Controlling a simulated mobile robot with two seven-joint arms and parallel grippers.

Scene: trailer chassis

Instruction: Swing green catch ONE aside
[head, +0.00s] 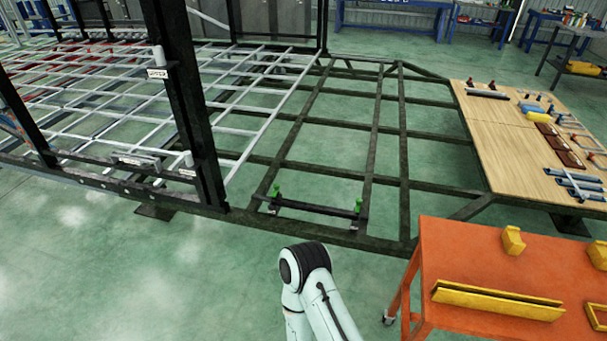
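Two small green catches stand on a black crossbar (315,209) at the near side of the dark trailer chassis frame (403,150). The left green catch (275,191) stands at the bar's left end, and the right green catch (358,206) at its right end. Both look upright. No label that I can read tells which one is catch ONE. One of my pale arms shows at the bottom centre, nearer to me than the bar and apart from both catches. Neither of my grippers shows in the head view.
A white grid deck (110,85) with dark posts (185,100) fills the left. An orange cart (480,270) with yellow parts stands at the near right. A wooden board (500,130) with tools lies at the right. Green floor (110,270) is clear at the near left.

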